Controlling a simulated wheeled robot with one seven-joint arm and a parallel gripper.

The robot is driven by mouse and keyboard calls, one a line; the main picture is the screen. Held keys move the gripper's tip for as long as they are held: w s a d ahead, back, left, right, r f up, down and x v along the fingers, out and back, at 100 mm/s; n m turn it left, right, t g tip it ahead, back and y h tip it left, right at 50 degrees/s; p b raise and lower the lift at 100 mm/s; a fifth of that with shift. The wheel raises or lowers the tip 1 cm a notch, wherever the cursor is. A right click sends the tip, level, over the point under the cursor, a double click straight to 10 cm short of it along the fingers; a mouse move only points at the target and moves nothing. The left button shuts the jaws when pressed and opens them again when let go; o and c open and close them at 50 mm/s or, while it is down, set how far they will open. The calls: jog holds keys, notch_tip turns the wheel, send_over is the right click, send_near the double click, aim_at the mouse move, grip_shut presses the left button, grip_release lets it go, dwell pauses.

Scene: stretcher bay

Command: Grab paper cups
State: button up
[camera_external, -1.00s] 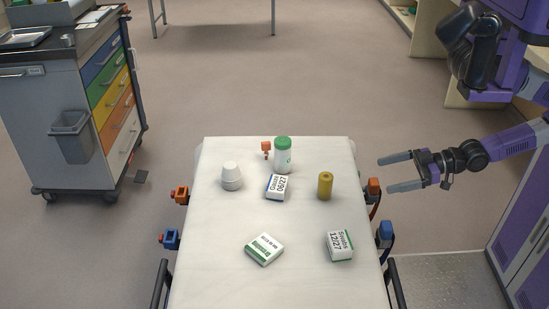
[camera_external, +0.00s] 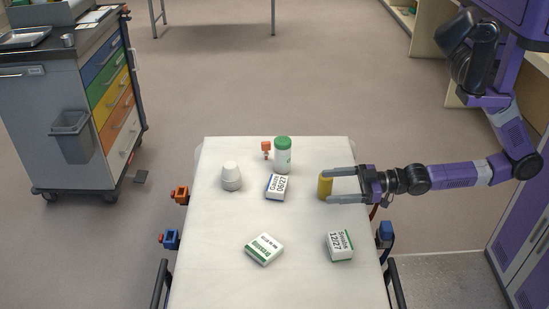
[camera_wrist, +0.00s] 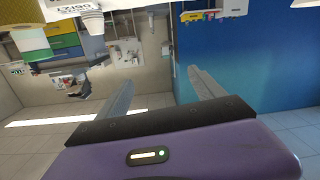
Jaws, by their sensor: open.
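The paper cups (camera_external: 231,177) are a white, upside-down stack at the left of the white stretcher top. The stack also shows at the top of the wrist view (camera_wrist: 92,21), partly cut off. My gripper (camera_external: 328,186) is open and empty, to the right of the cups and pointing left toward them. In the external view its fingertips overlap the yellow cylinder. In the wrist view, which appears upside down, my fingers (camera_wrist: 160,79) have nothing between them, and the cups lie outside the jaws. A clear gap separates the gripper from the cups.
The yellow cylinder (camera_external: 324,188) stands by my fingertips. A gauze box (camera_external: 275,187) and a green-lidded bottle (camera_external: 283,156) stand between cups and gripper or behind. Two boxes (camera_external: 264,249) (camera_external: 339,246) lie nearer the front. The stretcher's (camera_external: 215,225) front left is bare.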

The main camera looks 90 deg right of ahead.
aim_at(235, 171)
jog(key=w+d+f+m+g+h+b, duration=0.1)
jog(key=w+d+f+m+h, duration=0.2)
jog(key=w, duration=1)
jog(key=w+d+f+m+g+h, duration=0.1)
jog(key=w+d+f+h, duration=0.25)
jog(key=w, duration=1.05)
jog(key=d+f+m+g+h, duration=0.1)
jog(key=d+m, duration=0.1)
jog(key=d, duration=0.1)
jog(key=d+f+m+g+h, duration=0.1)
jog(key=d+g+h, duration=0.1)
jog(key=d+f+m+g+h, duration=0.1)
jog(key=d+m, duration=0.1)
jog(key=d, duration=0.1)
jog(key=shift+w+d+m+g, duration=0.15)
jog(key=shift+d+m+g, duration=0.15)
jog(key=shift+s+d+m+h, duration=0.2)
jog(key=shift+m+h, duration=0.05)
jog(key=shift+m, duration=0.05)
jog(key=shift+w+d, duration=0.1)
jog(key=shift+d, duration=0.05)
jog(key=shift+x, duration=3.7)
jog(key=shift+d+f, duration=0.1)
